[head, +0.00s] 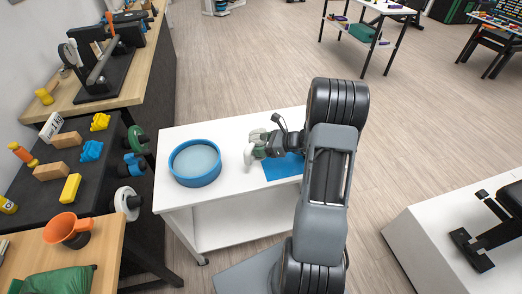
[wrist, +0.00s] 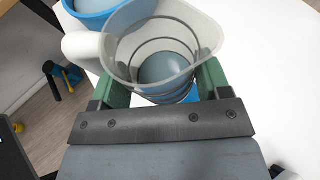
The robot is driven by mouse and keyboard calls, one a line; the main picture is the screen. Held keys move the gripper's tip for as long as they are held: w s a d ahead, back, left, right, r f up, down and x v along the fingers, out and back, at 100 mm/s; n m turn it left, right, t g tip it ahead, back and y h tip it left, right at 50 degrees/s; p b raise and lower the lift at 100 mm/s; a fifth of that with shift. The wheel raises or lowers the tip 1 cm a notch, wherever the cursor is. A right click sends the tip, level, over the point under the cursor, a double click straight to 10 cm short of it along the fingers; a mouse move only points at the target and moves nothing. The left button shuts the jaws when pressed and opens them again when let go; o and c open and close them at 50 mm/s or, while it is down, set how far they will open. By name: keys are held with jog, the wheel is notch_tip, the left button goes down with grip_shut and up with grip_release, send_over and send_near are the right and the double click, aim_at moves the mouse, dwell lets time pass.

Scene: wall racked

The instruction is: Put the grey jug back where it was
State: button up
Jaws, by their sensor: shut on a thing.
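My gripper (head: 262,144) is shut on the grey jug, over the white table. In the wrist view the jug (wrist: 122,52) is translucent, with dark rings, a spout and a white handle on its left. The green fingers of my gripper (wrist: 158,82) press its two sides. Its opening faces the camera, and a grey-blue round shape shows inside. In the head view its pale handle (head: 248,154) shows left of my gripper, and my arm and gripper hide much of the rest. I cannot tell if its base touches the table.
A blue round tub (head: 195,179) stands on the white table (head: 232,208), left of the jug. A blue mat (head: 282,169) lies right of it. Dark and wooden benches with blocks, an orange funnel (head: 66,228) and tools stand at the left. A white stand (head: 425,240) is at right.

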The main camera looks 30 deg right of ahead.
jog(key=shift+w+f, duration=0.55)
jog(key=shift+f, duration=0.05)
jog(key=f, duration=0.3)
jog(key=shift+w+p, duration=0.2)
jog(key=shift+p, duration=0.15)
jog(key=shift+f, duration=0.25)
jog(key=shift+f, duration=0.2)
jog(key=o, duration=1)
jog(key=shift+r, duration=0.15)
